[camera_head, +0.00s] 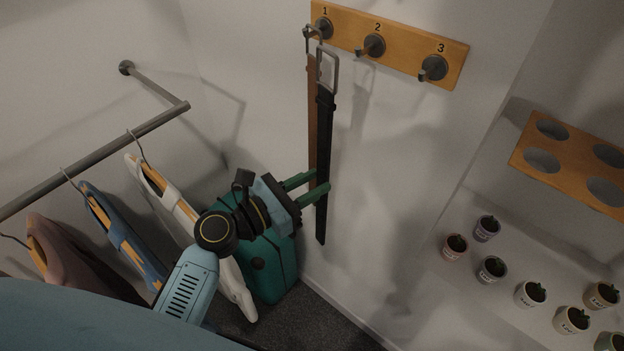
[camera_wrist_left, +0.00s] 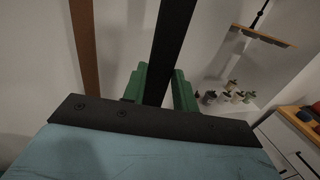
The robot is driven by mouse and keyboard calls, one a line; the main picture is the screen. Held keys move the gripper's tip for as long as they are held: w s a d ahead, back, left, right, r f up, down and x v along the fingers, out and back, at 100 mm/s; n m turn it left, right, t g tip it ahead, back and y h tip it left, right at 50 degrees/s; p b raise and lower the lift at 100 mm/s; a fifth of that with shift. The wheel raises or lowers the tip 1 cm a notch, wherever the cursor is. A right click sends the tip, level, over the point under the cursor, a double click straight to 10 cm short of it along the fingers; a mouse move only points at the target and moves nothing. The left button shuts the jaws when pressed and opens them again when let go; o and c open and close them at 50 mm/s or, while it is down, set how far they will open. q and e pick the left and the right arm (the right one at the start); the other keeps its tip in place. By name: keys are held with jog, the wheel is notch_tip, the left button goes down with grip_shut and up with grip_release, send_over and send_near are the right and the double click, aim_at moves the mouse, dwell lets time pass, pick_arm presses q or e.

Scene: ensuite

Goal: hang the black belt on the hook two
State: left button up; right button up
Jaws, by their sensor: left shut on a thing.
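The black belt (camera_head: 325,130) hangs upright in the head view, its silver buckle at the top between hook one (camera_head: 322,29) and hook two (camera_head: 374,46), a little below the wooden board (camera_head: 400,42). My left gripper (camera_head: 316,186) is shut on the belt's strap, below its middle. In the left wrist view the black belt (camera_wrist_left: 172,40) runs up from between the green fingers (camera_wrist_left: 160,88). A brown belt (camera_head: 312,100) hangs from hook one, just left of and partly behind the black belt. Hook two is bare. My right gripper is not in view.
Hook three (camera_head: 433,68) is bare. A clothes rail (camera_head: 95,160) with several hung garments is at the left. A teal suitcase (camera_head: 270,262) stands below my gripper. Several small potted plants (camera_head: 492,268) stand on a ledge at the right, below a wooden holed shelf (camera_head: 575,160).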

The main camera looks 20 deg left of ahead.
aim_at(318, 179)
pick_arm(q)
jog(key=shift+w+d, duration=0.25)
jog(key=shift+w, duration=0.25)
jog(key=shift+w+d+f+b, duration=0.1)
jog(key=shift+w+d+b, duration=0.1)
jog(key=shift+w, duration=0.3)
jog(key=shift+w+d+f+b, duration=0.1)
jog(key=shift+w+d+b, duration=0.05)
jog(key=shift+w, duration=0.3)
jog(key=w+d+f+b, duration=0.2)
jog(key=w, duration=0.4)
jog(key=shift+b, duration=0.35)
jog(key=shift+d, duration=0.1)
jog(key=o, duration=1.1)
jog(key=shift+f, duration=0.1)
